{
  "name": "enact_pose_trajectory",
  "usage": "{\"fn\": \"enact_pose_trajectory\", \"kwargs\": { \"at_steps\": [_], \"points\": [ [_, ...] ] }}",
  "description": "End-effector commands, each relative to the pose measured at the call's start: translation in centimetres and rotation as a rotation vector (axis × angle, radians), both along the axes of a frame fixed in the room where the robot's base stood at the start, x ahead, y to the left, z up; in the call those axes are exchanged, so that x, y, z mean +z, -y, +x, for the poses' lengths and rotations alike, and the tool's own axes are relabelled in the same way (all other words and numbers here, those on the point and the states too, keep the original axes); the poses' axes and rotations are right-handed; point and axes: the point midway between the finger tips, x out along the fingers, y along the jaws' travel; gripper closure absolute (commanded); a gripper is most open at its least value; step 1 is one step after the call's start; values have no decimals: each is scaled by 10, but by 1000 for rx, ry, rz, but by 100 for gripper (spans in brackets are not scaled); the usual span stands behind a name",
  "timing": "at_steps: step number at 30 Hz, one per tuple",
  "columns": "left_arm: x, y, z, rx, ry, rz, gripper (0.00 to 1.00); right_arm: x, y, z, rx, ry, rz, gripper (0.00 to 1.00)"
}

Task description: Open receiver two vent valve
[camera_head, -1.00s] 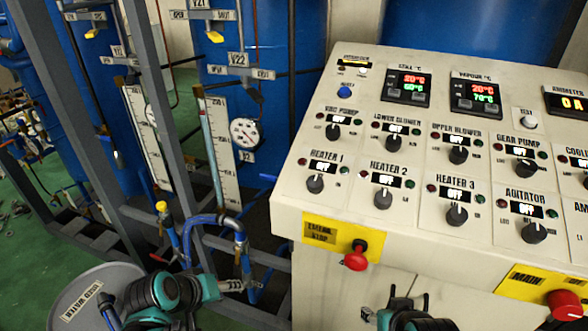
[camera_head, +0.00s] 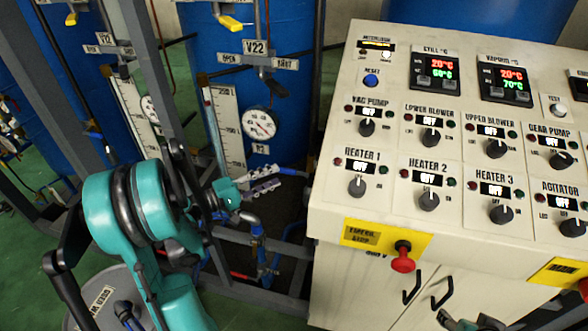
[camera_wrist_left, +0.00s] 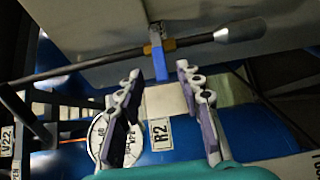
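The V22 label (camera_head: 256,47) is on the pipework of a blue receiver tank (camera_head: 196,38), between OPEN and SHUT plates. A yellow-tipped lever (camera_head: 235,22) hangs above it. Below are a round gauge (camera_head: 258,123) and an R2 tag (camera_head: 262,150); the tag also shows in the left wrist view (camera_wrist_left: 160,133). My left gripper (camera_head: 270,180) is open and empty below the gauge. In the left wrist view, a blue lever (camera_wrist_left: 161,74) on a thin pipe lies ahead, between the lines of the open fingers (camera_wrist_left: 158,72). My right gripper (camera_head: 468,323) is cut off by the bottom edge.
The control panel (camera_head: 345,205) with knobs and a red emergency stop (camera_head: 403,258) stands right of my left gripper. Grey frame posts (camera_head: 150,75) and a scale board (camera_head: 225,130) stand around the tank. A grey drum (camera_head: 85,297) is at bottom left.

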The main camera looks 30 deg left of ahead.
Motion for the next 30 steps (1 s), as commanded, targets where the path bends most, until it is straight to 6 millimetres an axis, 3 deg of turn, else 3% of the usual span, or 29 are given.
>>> {"fn": "enact_pose_trajectory", "kwargs": {
  "at_steps": [9, 20, 25, 30],
  "points": [
    [-1, 27, 41, -4, -2, 1, 64, -11, 0, 0, 0, 0, 0, 48],
    [0, 30, 48, -1, -2, 1, 64, -12, 0, 0, 0, 0, 0, 48],
    [0, 30, 48, 0, -2, 1, 100, -12, 0, 0, 0, 0, 0, 48],
    [0, 30, 48, 0, -2, 2, 100, -12, 0, 0, 0, 0, 0, 48]
  ]
}}
